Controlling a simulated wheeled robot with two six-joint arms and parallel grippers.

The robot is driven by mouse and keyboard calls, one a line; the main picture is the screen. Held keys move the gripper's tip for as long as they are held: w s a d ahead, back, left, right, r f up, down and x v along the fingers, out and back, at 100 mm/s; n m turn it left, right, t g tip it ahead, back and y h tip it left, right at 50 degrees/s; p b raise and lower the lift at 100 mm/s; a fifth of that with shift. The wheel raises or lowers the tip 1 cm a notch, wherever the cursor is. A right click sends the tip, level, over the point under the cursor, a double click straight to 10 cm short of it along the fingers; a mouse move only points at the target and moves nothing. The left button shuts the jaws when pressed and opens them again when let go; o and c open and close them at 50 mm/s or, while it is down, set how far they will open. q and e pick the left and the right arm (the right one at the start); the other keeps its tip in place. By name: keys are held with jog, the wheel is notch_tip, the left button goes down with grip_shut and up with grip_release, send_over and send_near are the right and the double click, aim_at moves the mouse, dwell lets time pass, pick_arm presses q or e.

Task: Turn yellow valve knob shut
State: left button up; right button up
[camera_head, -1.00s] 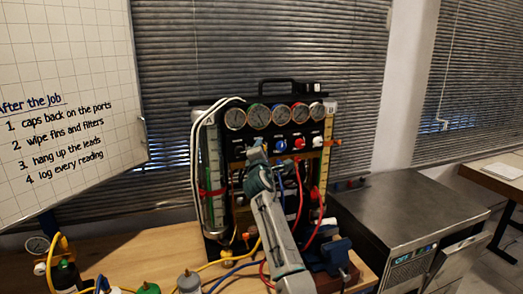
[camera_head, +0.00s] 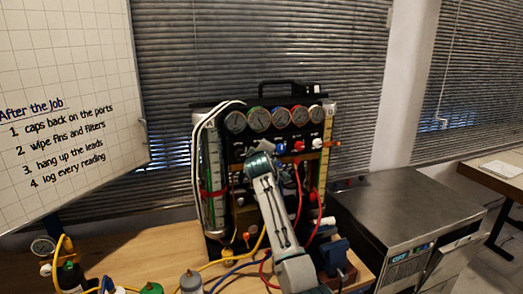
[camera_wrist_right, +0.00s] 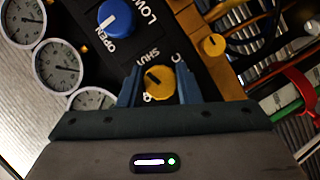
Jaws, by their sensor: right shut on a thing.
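The yellow valve knob (camera_wrist_right: 160,82) sits on the black panel, between the two blue fingers of my right gripper (camera_wrist_right: 159,88) in the right wrist view. The fingers are shut on its sides. A dark pointer mark on its face points to the upper left; the word SHUT is printed just above it, and other lettering is partly covered. In the head view my right gripper (camera_head: 258,163) is at the panel below the gauges and hides the yellow knob. My left gripper is not in view.
A blue knob (camera_wrist_right: 116,17) with OPEN and LOW lettering is close by. Red (camera_head: 299,145) and white (camera_head: 317,143) knobs sit to its right in the head view. A gauge row (camera_head: 258,118) runs above. Red hoses (camera_head: 297,195) hang beside my arm.

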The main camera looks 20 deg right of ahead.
jog(key=shift+m+g+y+p, duration=0.3)
jog(key=shift+m+y+p, duration=0.25)
jog(key=shift+m, duration=0.65)
jog(key=shift+f, duration=0.1)
jog(key=o, duration=1)
jog(key=shift+c, duration=0.2)
jog(key=b+v, duration=0.4)
jog(key=v, duration=0.7)
